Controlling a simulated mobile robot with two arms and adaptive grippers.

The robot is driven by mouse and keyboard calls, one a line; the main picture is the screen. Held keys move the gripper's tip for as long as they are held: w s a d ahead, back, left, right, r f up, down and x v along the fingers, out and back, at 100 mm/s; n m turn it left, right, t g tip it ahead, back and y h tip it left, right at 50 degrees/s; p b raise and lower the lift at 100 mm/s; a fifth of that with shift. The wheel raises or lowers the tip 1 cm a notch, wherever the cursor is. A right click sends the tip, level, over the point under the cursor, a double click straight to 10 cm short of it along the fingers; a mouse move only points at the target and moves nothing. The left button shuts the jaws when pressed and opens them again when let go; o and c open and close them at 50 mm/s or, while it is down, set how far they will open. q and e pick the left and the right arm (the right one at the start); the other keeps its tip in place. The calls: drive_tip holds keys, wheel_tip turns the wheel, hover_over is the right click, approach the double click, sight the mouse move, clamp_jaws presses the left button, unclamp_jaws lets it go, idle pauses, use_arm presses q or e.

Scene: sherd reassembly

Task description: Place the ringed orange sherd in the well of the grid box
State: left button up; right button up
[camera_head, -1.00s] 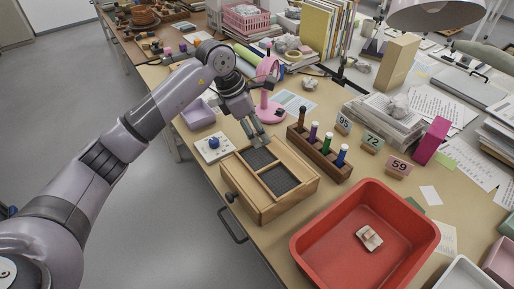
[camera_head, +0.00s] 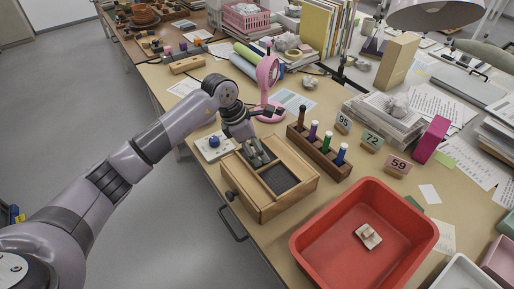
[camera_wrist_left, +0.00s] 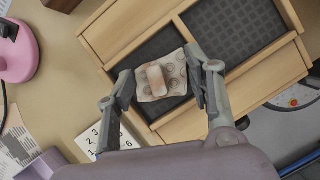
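The grid box (camera_head: 286,209) is a light wooden box with two dark, grid-lined compartments. In the left wrist view, a pale tan sherd with ring marks (camera_wrist_left: 176,70) lies in one compartment (camera_wrist_left: 150,48); a pinkish-orange block sits on its top. In the head view this is the far-left compartment, and my gripper mostly hides the sherd. The other compartment (camera_wrist_left: 232,30) is empty. My left gripper (camera_head: 260,158) is low over the sherd. In the left wrist view its fingers (camera_wrist_left: 162,88) are spread on either side, apart from the block. My right gripper is out of view.
A red tub (camera_head: 327,232) with another blocked sherd (camera_head: 368,236) stands to the right. A rack of coloured-top tools (camera_head: 318,152) and number cards stand behind the box. A pink stand (camera_head: 267,90) and a white pad with a blue knob (camera_head: 213,147) are near the arm.

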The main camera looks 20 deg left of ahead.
use_arm(q)
drive_tip(key=shift+o, duration=0.7)
drive_tip(key=shift+a+r, duration=0.1)
drive_tip(key=shift+r, duration=0.2)
drive_tip(key=v, duration=1.1)
drive_tip(key=shift+r+b, duration=0.3)
drive_tip(key=shift+b, duration=0.1)
